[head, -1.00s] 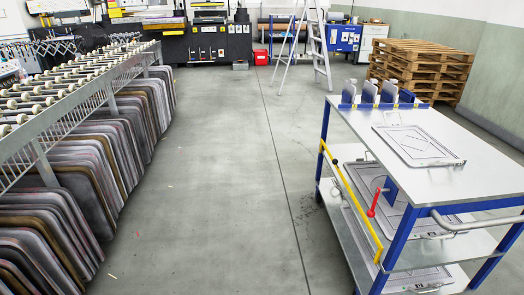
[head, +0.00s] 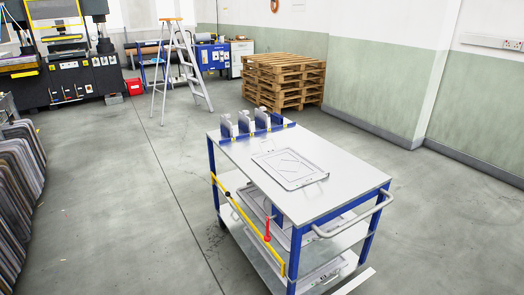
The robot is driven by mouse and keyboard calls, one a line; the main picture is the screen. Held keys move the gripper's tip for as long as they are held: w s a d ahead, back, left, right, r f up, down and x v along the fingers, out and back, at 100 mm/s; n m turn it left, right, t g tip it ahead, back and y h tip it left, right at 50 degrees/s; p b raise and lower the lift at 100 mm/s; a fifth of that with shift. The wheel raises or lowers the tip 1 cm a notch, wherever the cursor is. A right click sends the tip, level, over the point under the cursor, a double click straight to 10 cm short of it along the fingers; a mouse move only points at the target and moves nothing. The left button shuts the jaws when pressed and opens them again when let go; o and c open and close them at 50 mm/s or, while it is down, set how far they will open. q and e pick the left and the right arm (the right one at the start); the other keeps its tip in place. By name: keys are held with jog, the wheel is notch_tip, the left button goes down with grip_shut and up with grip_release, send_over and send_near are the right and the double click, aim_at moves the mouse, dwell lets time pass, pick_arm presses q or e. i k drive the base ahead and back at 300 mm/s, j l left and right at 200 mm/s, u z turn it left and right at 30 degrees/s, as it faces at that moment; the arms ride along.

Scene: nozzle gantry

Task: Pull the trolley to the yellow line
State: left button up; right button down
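The trolley (head: 345,192) stands right of centre in the head view, with a white top, blue posts and lower shelves. A curved grey push handle (head: 352,217) is on its near right end. A yellow bar (head: 243,222) and a red lever (head: 267,230) are on its left side. A framed plate (head: 290,168) lies on top, and bottle-like holders stand in a blue rack (head: 262,133) at the far end. I see no yellow line on the floor. A pale strip (head: 355,281) shows on the floor by the trolley's near end. Neither gripper is in view.
Stacked pallets (head: 284,82) stand behind the trolley by the green-grey wall (head: 380,95). A stepladder (head: 180,70) stands at the back. A rack of dark frames (head: 18,185) is at the left edge. Floor is clear left and right of the trolley.

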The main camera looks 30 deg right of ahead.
aim_at(352, 182)
jog(key=z, duration=1.55)
